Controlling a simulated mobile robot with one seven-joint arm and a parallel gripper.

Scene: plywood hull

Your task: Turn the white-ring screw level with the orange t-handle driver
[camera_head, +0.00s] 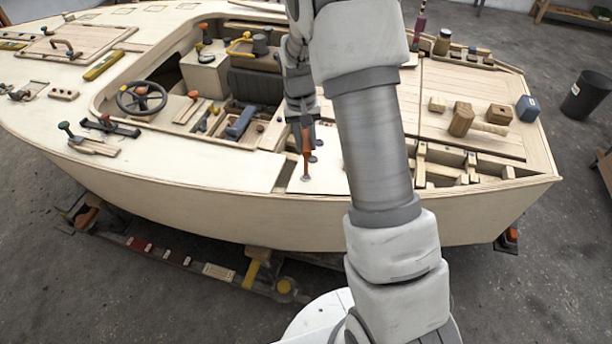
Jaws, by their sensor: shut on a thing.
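My gripper (304,120) is over the near side deck of the plywood hull, pointing down. It is shut on the orange t-handle driver (306,141), which stands about upright below the fingers. The driver's lower end comes down at a small grey round spot (306,178) on the pale deck panel (335,181). I cannot tell whether this spot is the white-ring screw; no white ring or slot can be made out at this size. Small dark purple pieces (313,159) show just right of the driver, too small to identify. The t-handle's top is mostly hidden by the gripper.
My arm hides part of the deck right of the driver. A steering wheel (141,98) and blue block (241,122) lie to the left. A wooden mallet (476,121) and blue hexagonal block (527,108) rest on the right deck. The near deck panel around the driver is mostly clear.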

